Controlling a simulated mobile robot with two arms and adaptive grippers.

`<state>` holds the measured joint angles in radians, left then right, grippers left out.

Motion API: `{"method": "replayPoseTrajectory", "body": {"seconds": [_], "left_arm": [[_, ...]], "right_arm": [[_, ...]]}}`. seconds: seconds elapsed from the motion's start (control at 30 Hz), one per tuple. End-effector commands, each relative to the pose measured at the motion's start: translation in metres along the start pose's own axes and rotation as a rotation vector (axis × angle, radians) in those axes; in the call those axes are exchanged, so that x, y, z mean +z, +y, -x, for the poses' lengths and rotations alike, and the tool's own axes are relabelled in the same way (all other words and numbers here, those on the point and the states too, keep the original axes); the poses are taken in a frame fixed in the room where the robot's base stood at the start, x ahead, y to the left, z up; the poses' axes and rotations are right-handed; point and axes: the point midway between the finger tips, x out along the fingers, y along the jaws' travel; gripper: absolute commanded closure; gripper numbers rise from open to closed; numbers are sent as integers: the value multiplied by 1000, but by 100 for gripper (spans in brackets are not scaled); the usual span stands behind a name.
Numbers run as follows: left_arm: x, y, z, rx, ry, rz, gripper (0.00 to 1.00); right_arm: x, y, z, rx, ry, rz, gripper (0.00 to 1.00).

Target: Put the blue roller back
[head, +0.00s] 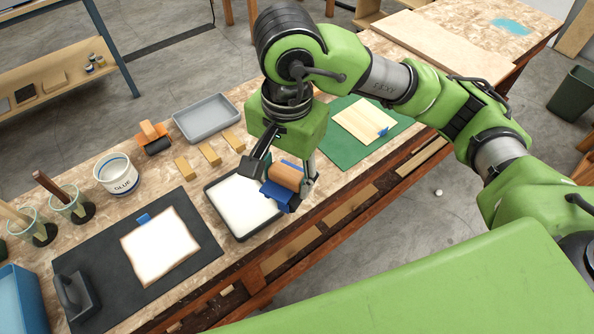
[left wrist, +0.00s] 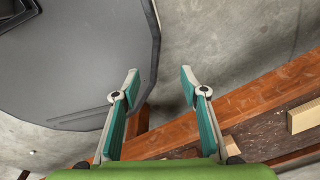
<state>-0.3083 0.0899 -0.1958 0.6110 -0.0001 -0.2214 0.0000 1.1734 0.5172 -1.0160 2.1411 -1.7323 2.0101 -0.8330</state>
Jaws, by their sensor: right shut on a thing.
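The blue roller (head: 277,199), with an orange-brown grip, is held between the fingers of my right gripper (head: 284,178). My right gripper is shut on it, above the right part of a black tray (head: 220,219) filled with white. Whether the roller touches the tray is hard to tell. Another roller (head: 153,138), black with an orange grip, lies at the back of the bench near a grey tray (head: 207,118). My left gripper (left wrist: 160,80) shows in the left wrist view, open and empty, and is not in the head view.
Several wooden blocks (head: 210,154) lie between the trays. A white glue pot (head: 118,175) and brush cups stand at left. A black mat (head: 92,247) holds a pale sheet. A green mat (head: 398,122) with a wooden sheet lies beyond my right gripper.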

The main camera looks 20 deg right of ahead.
Motion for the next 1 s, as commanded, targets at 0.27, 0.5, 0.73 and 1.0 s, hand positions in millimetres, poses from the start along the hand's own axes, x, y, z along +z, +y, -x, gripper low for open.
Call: {"method": "replayPoseTrajectory", "body": {"seconds": [0.27,0.5,0.73,1.0], "left_arm": [[-18,8,16,10,24,3,60],[-22,12,32,15,30,0,60],[-20,10,35,13,26,-1,60],[-18,6,54,9,20,-2,60]], "right_arm": [[-59,-19,-27,7,-3,-11,74],[-101,-34,-67,7,-2,-6,74],[-116,-40,-88,2,-1,-2,74],[-123,-40,-118,5,-3,-3,74]]}}
